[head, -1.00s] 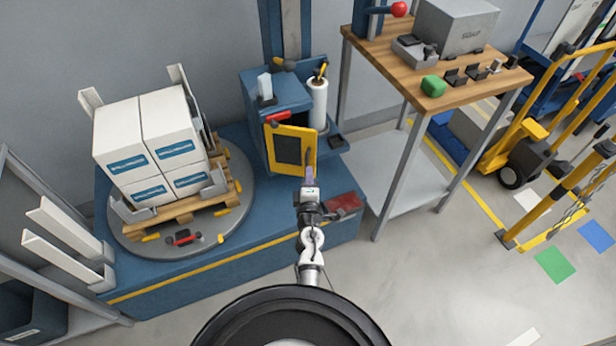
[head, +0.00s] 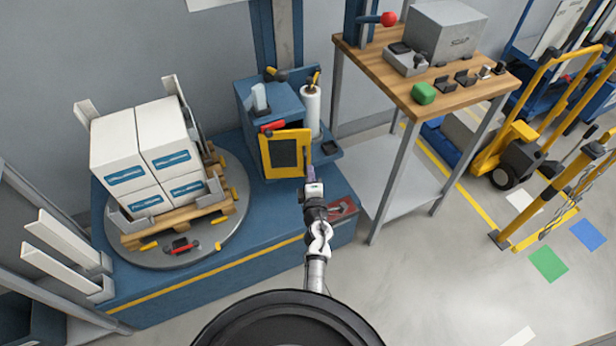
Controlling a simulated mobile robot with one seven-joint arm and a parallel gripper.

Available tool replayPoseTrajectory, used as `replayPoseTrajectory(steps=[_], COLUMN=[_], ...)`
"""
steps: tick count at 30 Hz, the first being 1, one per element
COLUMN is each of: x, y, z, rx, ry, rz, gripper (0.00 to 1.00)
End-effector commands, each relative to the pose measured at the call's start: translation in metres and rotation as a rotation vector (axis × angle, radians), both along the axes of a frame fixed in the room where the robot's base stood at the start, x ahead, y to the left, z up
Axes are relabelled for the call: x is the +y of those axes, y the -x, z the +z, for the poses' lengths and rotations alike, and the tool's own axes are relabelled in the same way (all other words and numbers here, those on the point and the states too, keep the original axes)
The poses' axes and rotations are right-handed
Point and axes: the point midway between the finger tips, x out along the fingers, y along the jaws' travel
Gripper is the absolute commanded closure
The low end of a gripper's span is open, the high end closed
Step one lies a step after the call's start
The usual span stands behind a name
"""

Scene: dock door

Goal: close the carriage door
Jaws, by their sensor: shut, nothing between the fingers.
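The carriage door (head: 264,157) is a yellow frame with a dark panel, on the front of the blue carriage (head: 255,108). It stands ajar, with a dark gap showing above it and its left side nearer the hinge. A red part (head: 272,126) sits above its upper left corner. My gripper (head: 308,163) is shut and empty, at the door's right edge. It seems to touch the door there, but the exact contact is too small to tell.
A turntable (head: 150,258) with white boxes (head: 160,150) on a pallet is at the left. A white film roll (head: 311,110) stands beside the carriage. A wooden workbench (head: 400,85) is at the right. The grey floor (head: 430,290) in front is clear.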

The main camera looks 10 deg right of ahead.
Motion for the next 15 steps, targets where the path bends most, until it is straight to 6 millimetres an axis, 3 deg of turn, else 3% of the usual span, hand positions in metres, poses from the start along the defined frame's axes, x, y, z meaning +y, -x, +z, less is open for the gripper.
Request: replayPoseTrajectory(steps=[6,15], x=[-0.012,-0.018], y=[-0.026,-0.046], z=[0.002,0.001], rx=[-0.001,-0.001], ry=[-0.002,-0.001], rz=[-0.002,-0.001], gripper=[1.00,1.00])
